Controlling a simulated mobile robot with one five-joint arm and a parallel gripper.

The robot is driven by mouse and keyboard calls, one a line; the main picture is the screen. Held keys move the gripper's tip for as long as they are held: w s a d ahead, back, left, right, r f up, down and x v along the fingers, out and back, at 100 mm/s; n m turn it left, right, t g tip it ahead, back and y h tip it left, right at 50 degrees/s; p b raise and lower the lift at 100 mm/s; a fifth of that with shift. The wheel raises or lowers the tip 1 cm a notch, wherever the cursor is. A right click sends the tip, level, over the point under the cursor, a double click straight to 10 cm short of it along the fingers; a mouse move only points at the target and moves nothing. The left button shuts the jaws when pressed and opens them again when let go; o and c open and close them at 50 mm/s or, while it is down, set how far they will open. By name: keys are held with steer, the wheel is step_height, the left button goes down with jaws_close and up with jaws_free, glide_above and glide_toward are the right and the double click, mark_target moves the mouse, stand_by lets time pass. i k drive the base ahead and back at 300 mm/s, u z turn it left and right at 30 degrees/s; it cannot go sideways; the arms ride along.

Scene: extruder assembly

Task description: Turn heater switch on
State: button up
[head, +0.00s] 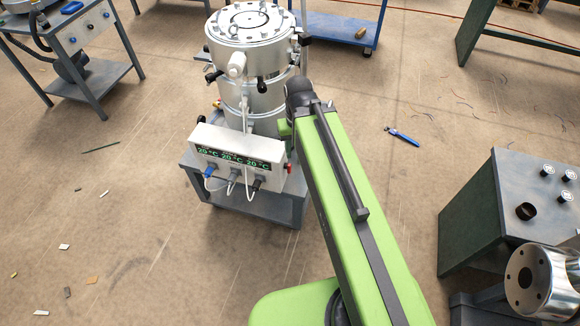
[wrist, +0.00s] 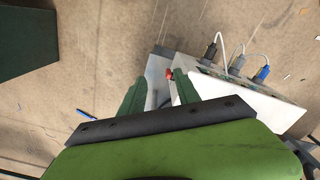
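The heater control box (head: 238,155) is white, with green displays that read 20 °C. It stands on a small grey cart beside a metal cylinder. A small red switch (head: 289,168) sits on the box's right side; it also shows in the wrist view (wrist: 169,74). My gripper (wrist: 161,77) is open, with its two green fingers apart. The red switch appears between the fingertips, nearer the right one. I cannot tell whether a finger touches it. In the head view my green arm reaches to the box's right side and mostly hides the gripper.
The metal cylinder (head: 250,70) stands right behind the box. Cables (head: 230,184) plug into the box front. A dark green cabinet (head: 465,235) stands at the right. A blue tool (head: 402,137) and scraps lie on the floor. The floor left of the cart is mostly clear.

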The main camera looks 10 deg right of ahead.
mark_target(288, 166)
steer(key=u, duration=0.2)
steer(key=k, duration=1.65)
steer(key=u, duration=0.7)
steer(key=i, duration=1)
